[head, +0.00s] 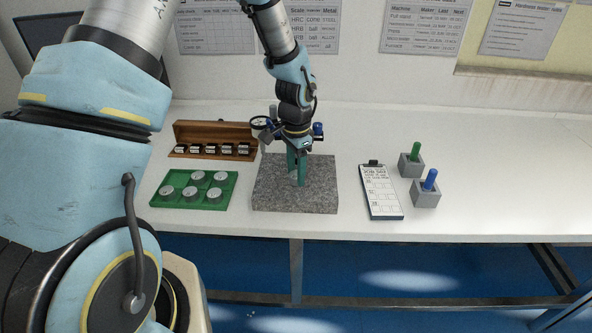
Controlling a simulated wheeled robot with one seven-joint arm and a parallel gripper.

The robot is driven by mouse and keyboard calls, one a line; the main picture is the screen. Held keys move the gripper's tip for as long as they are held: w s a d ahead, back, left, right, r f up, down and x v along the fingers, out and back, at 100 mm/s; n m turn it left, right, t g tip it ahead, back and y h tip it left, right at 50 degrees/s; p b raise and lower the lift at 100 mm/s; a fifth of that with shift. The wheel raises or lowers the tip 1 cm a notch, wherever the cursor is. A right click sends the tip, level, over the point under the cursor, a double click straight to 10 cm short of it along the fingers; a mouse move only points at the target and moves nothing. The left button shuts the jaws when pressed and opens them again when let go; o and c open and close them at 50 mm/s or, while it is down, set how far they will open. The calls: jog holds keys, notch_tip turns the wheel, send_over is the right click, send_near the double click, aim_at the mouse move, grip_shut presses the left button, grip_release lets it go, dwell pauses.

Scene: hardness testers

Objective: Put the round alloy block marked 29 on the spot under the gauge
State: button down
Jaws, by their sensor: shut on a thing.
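My gripper (298,172) is over the granite slab (265,198), with its teal fingers pointing down. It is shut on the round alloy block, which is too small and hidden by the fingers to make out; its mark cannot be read. A gauge (260,123) with a round dark rim stands at the back of the slab, partly hidden by my gripper and wrist. The spot under the gauge is hidden behind the fingers. A green tray (153,203) left of the slab holds several round metal blocks (190,193); its back left pocket looks empty.
Right of the slab lie a clipboard (381,195) and two grey holders, one with a green handle (415,152), one with a blue handle (430,180). The table's far right is clear.

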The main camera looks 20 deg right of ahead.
jog(key=shift+f, duration=0.2)
jog(key=shift+c, duration=1.8)
grip_release()
jog(key=shift+r, duration=0.1)
notch_tip(320, 180, up, 12)
jog(key=b, duration=0.3)
jog(key=s+a+n+t, duration=0.1)
jog(key=s+a+n, duration=0.3)
jog(key=a+n, duration=1.1)
jog(key=a, duration=1.5)
jog(key=shift+r+t, duration=0.3)
jog(key=shift+r, duration=0.05)
